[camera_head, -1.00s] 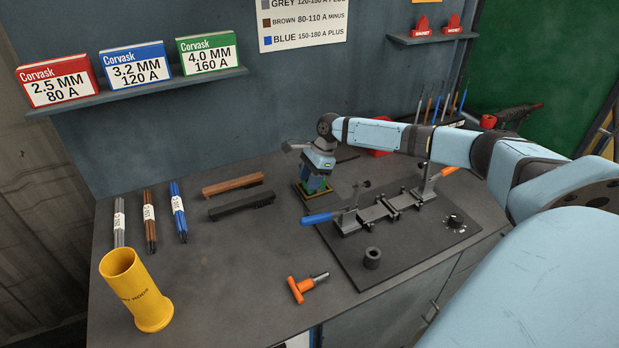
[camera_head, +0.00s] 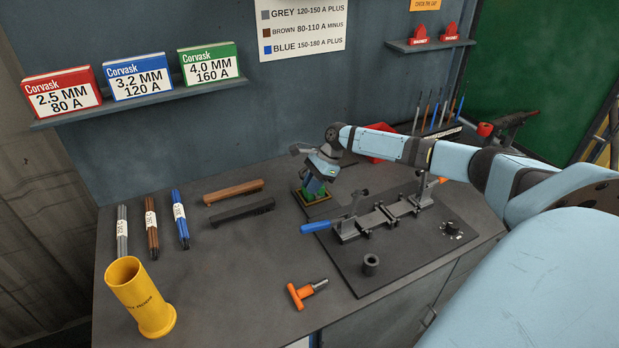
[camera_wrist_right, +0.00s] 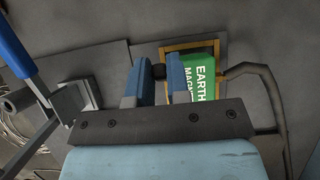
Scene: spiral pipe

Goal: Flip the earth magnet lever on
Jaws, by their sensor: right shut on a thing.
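The earth magnet (camera_head: 318,200) is a small green block with a yellow-brown rim, on the bench near the back wall. In the right wrist view its green top (camera_wrist_right: 207,70) shows a partly covered "EARTH MAGNET" label. My right gripper (camera_head: 314,187) is over it, tilted, with its blue fingers down. In the right wrist view the gripper (camera_wrist_right: 156,76) has its fingers on either side of a small dark knob (camera_wrist_right: 158,71), which looks like the lever's end. The rest of the lever is hidden by the fingers. My left gripper is not in view.
A clamp fixture with a blue handle (camera_head: 322,226) on a dark plate (camera_head: 385,278) stands right of the magnet. Brown (camera_head: 233,190) and black (camera_head: 240,209) bars lie left. An orange-handled tool (camera_head: 300,294) and a yellow cup (camera_head: 140,298) are in front.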

